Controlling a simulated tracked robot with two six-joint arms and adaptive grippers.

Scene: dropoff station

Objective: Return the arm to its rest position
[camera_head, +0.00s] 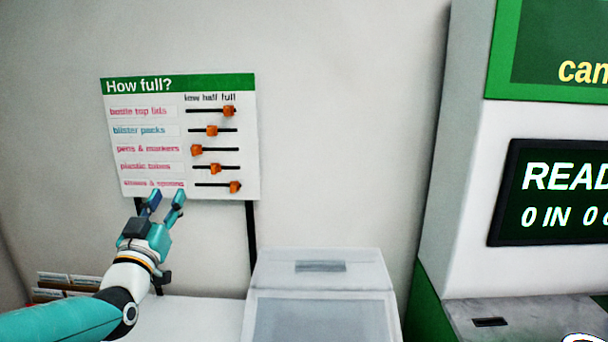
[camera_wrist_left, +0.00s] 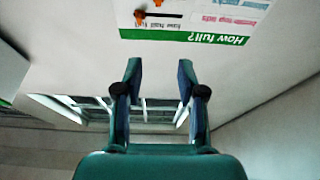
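My left arm (camera_head: 75,318) reaches in from the lower left in the head view. My left gripper (camera_head: 166,200) is raised in front of the lower edge of the "How full?" board (camera_head: 178,84). Its two fingers are apart, with nothing between them. In the left wrist view the gripper (camera_wrist_left: 158,85) also shows open and empty, and the board (camera_wrist_left: 185,36) appears upside down beyond the fingertips. I cannot tell how far the fingers are from the board. My right gripper is not in view.
The board has several orange sliders (camera_head: 211,131) and stands on dark posts (camera_head: 251,235). A translucent lidded bin (camera_head: 320,268) stands right of the arm. A green and white machine (camera_head: 470,215) with a dark screen (camera_head: 560,195) is at the right. Small racks (camera_head: 68,280) sit at the lower left.

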